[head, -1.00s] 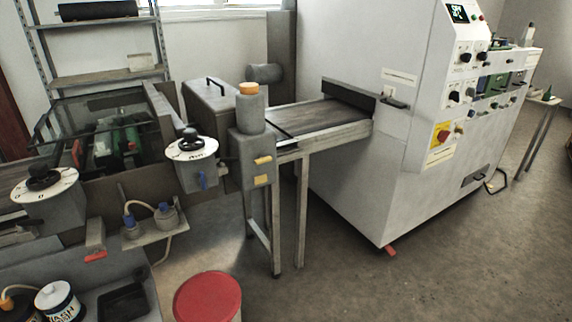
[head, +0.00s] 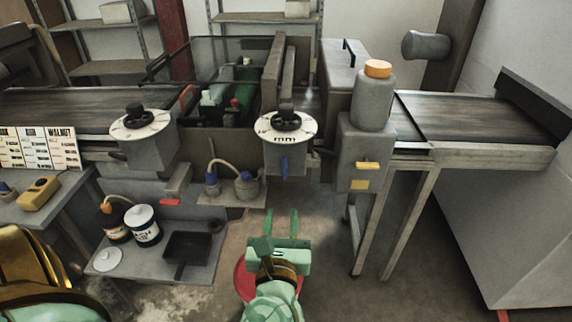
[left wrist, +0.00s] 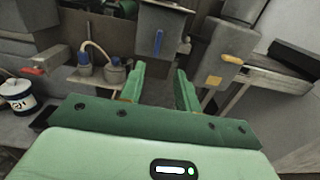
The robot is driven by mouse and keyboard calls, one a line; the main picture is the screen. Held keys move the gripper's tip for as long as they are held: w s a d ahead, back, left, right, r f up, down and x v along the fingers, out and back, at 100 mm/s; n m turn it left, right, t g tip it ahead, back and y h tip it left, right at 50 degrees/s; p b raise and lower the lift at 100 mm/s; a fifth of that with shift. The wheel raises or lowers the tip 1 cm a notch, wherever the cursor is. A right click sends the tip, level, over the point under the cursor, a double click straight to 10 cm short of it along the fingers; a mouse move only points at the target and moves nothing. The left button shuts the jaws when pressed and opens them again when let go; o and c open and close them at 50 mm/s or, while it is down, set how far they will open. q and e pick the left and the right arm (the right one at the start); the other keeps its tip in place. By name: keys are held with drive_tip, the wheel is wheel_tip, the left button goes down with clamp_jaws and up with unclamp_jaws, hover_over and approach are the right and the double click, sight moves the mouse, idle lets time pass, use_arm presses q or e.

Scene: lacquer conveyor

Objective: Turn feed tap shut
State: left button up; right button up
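A blue lever (head: 284,167) hangs straight down on the front of a grey housing (head: 297,160) under a round white dial with a black knob (head: 287,118). The blue lever also shows near the top of the left wrist view (left wrist: 158,42). I cannot tell for certain which fitting is the feed tap. My left gripper (head: 281,226) is below and in front of the blue lever, apart from it. In the left wrist view its green fingers (left wrist: 160,85) are spread, with nothing between them. My right gripper is in neither view.
Two small pots with blue fittings (head: 246,186) sit on a shelf to the left. A conveyor (head: 470,118) extends right.

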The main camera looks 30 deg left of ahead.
sight(284, 166)
use_arm(q)
drive_tip(key=b+x, duration=0.1)
drive_tip(key=x, duration=1.5)
drive_tip(key=shift+a+r, duration=0.15)
drive_tip(key=shift+a, duration=0.05)
drive_tip(key=shift+s, duration=0.1)
drive_tip(key=shift+c, duration=0.3)
clamp_jaws()
